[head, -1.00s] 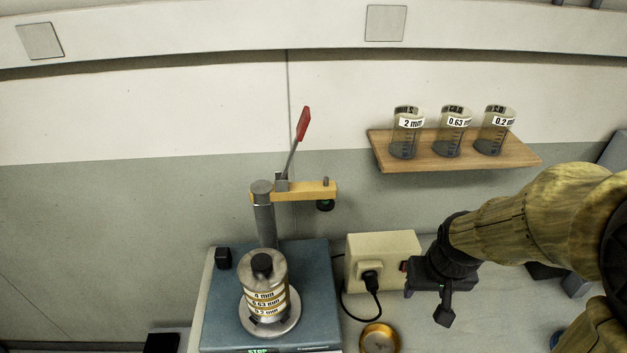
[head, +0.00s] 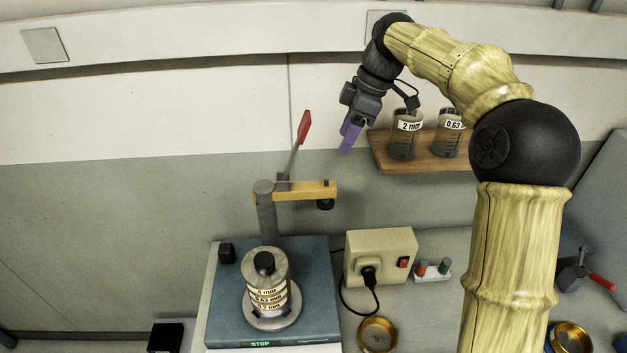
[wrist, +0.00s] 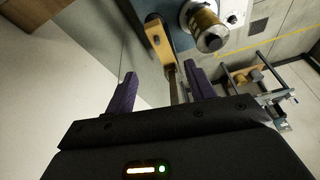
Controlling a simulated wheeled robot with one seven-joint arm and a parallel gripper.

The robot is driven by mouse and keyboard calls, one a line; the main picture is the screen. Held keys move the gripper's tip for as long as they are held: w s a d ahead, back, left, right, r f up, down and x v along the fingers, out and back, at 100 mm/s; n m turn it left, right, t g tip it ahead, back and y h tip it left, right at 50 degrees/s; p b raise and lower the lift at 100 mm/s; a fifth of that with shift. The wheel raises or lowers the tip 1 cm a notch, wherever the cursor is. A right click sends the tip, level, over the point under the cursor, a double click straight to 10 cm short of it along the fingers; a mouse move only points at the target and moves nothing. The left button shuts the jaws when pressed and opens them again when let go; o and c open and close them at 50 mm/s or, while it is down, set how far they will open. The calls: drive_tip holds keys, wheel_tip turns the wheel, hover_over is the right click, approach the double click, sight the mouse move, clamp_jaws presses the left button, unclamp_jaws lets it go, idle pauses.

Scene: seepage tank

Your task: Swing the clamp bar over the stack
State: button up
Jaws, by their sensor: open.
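The clamp bar (head: 305,191) is a yellow-orange arm on top of a grey post (head: 267,218), with a red-tipped lever (head: 303,128) rising from it. The bar points right, away from the stack, with a dark pad under its free end. The sieve stack (head: 266,284), labelled 4 mm, 0.63 mm and 0.2 mm, stands upright on the blue shaker base (head: 320,290). In the wrist view, the clamp bar (wrist: 158,42) and stack (wrist: 208,28) lie beyond the fingers.
A wooden shelf (head: 385,160) with labelled jars (head: 405,138) is right of my gripper, close to it. A beige power box (head: 380,255) with a black plug and a brass pan (head: 377,335) stand right of the shaker. The space left of the post is clear.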

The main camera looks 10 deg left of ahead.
sight(312, 185)
drive_tip(key=shift+w+a+r+n+y, duration=0.15)
drive_tip(key=shift+r+n, duration=0.35)
drive_tip(key=shift+r, duration=0.1)
drive_tip(key=shift+w+a+r+n+y, duration=0.15)
drive_tip(key=shift+r+n, duration=0.35)
drive_tip(key=shift+r, duration=0.1)
drive_tip(key=shift+f, duration=0.1)
drive_tip(key=p+x, duration=0.1)
drive_tip(key=x, duration=1)
drive_tip(key=p+x, duration=0.1)
drive_tip(key=x, duration=0.5)
drive_tip(key=shift+s+f+p, duration=0.15)
drive_tip(key=shift+s+p, duration=0.1)
drive_tip(key=shift+p, duration=0.05)
clamp_jaws()
